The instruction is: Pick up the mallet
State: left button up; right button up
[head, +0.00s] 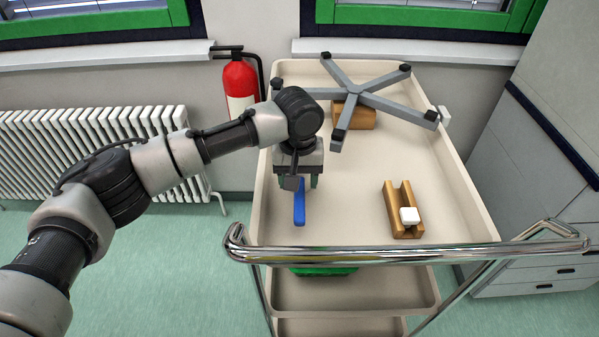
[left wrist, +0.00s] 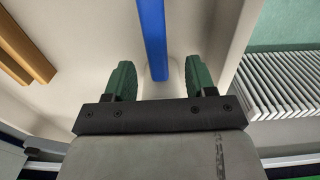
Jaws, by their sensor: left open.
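A blue bar (head: 299,208), which looks like the mallet's handle, lies near the left side of the cart's top tray. I cannot make out a mallet head. My left gripper (head: 299,183) is over the bar's far part and hides some of it. In the left wrist view, the blue bar (left wrist: 152,35) runs from the top edge down to between the two green fingers of my open gripper (left wrist: 160,68). There is a gap on each side, and the fingers are not closed on it. My right gripper is not in view.
The cart tray (head: 345,215) also holds a brown grooved block (head: 391,199) with a white piece (head: 409,215), and a grey star-shaped base (head: 366,97) over a brown block (head: 360,118). A metal rail (head: 400,254) crosses the cart's near side. The tray's middle is clear.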

aim_at(300, 188)
pick_arm(q)
notch_tip(300, 188, down, 4)
jog(key=shift+d+f+p, duration=0.1)
jog(key=shift+d+p, duration=0.05)
jog(key=shift+p, duration=0.3)
grip_shut()
